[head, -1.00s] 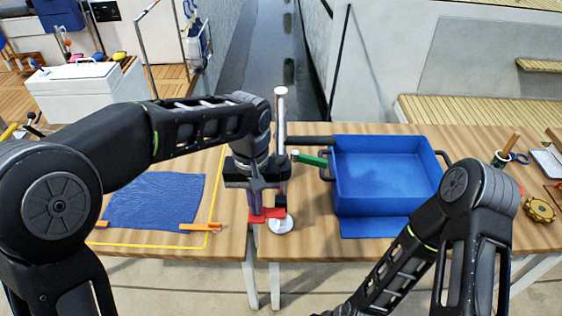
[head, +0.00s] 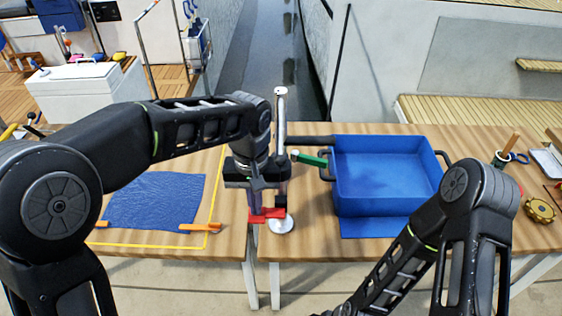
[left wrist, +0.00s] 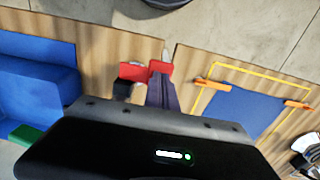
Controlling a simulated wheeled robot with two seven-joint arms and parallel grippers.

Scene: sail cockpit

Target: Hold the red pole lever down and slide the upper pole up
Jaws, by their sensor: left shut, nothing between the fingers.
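The pole (head: 281,115) stands upright on a round white base (head: 281,225) at the front of the table. The red lever (head: 267,214) is low beside the pole. My left gripper (head: 255,212) points down just left of the pole, shut and empty, with its fingertips at the red lever. In the left wrist view the red lever (left wrist: 133,72) shows beside the fingertips (left wrist: 160,76). I cannot tell whether they press on it. The gripper and wrist hide part of the pole. My right arm is at the lower right, with its gripper out of view.
A blue bin (head: 385,178) stands right of the pole, with a green-ended handle (head: 308,159) between them. A blue cloth (head: 155,200) with orange clips lies inside a yellow outline at the left. A gap splits the tabletop near the pole base. Bare wood lies around the base.

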